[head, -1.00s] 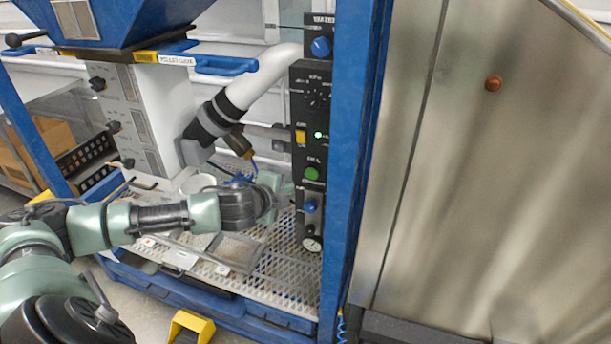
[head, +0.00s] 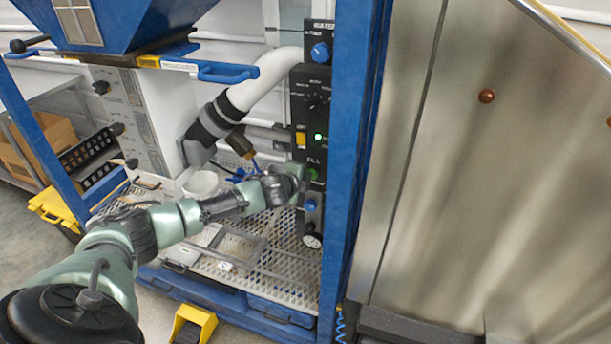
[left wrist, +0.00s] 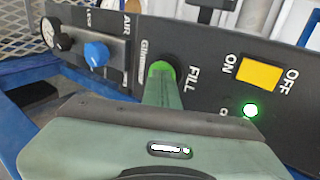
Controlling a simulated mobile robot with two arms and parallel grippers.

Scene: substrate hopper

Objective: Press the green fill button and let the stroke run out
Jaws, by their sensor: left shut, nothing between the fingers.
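The green fill button (head: 313,174) is on the black control panel (head: 312,100), under the word FILL. My left gripper (head: 300,172) is shut and empty, with its tip at the button. In the left wrist view the shut fingers (left wrist: 161,82) end over the green button (left wrist: 162,66), whose upper rim shows around the tip. The tip looks to be at or against the button face; I cannot tell whether the button is pressed in. My right gripper is not in view.
A yellow ON/OFF switch (head: 301,139) and a lit green lamp (head: 318,136) sit above the button. A blue knob (head: 310,205) and a gauge (head: 312,241) are below. A blue post (head: 350,150) borders the panel's right.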

